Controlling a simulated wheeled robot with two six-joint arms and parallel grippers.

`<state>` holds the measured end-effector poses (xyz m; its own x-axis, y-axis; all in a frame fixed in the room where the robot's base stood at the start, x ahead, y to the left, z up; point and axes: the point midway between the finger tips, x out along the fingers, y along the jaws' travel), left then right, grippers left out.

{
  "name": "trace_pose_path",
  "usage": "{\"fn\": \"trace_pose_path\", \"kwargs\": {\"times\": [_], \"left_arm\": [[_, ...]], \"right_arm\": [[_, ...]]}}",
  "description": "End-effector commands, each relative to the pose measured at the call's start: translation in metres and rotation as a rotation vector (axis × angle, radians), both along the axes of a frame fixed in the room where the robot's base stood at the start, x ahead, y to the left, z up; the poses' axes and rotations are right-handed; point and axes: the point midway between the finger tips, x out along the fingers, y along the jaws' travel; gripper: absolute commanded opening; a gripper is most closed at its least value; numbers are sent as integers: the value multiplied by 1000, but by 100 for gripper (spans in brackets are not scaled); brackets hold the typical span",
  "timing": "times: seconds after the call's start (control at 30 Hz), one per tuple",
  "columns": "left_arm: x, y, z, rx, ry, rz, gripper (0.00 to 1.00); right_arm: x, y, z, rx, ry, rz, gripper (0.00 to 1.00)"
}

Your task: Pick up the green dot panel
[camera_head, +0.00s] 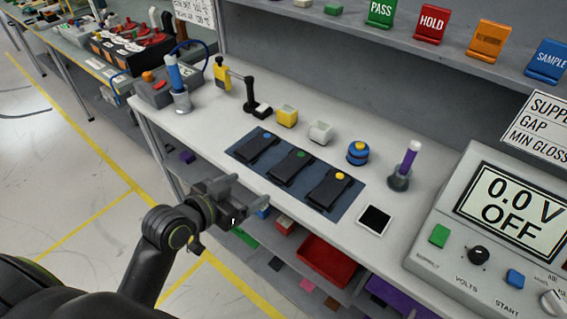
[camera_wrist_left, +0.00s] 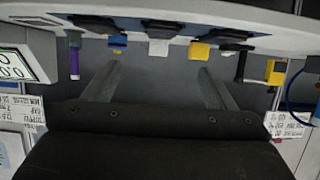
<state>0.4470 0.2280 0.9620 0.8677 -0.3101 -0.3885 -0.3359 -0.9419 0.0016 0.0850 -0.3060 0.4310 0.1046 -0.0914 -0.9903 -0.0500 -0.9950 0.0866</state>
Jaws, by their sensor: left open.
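The green dot panel (camera_head: 287,169) is a black flat piece with a green dot near its far end. It lies in the middle of three similar panels on a dark blue mat (camera_head: 238,152) on the bench. In the left wrist view the middle panel (camera_wrist_left: 165,29) shows edge-on near the top, its dot not visible. My left gripper (camera_head: 252,194) is open and empty, just off the bench's front edge, short of the panels. Its two fingers spread apart in the left wrist view (camera_wrist_left: 160,72). My right gripper is not in view.
A blue dot panel (camera_head: 256,149) and a yellow dot panel (camera_head: 328,190) flank the green one. Behind stand a yellow block (camera_head: 287,117), a white block (camera_head: 320,133) and a blue knob (camera_head: 357,154). A voltage console (camera_head: 490,235) is at right. A shelf with bins lies below the bench.

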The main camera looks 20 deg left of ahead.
Motion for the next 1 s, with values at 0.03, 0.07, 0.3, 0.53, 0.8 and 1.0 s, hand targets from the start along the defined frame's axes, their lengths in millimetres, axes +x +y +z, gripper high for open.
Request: {"fn": "trace_pose_path", "kwargs": {"times": [0.03,0.07,0.3,0.53,0.8,1.0], "left_arm": [[0,-2,3,0,-6,-5,78],[2,-3,4,-1,-7,-6,78],[35,-15,-10,-6,-6,-6,78],[71,-28,-25,-3,-6,-6,78],[100,-38,-40,-2,-6,-7,78],[108,-40,-42,-1,-7,-6,78]], "right_arm": [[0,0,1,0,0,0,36],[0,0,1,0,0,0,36],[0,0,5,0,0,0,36],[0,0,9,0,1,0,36],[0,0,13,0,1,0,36],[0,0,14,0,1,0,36]]}}
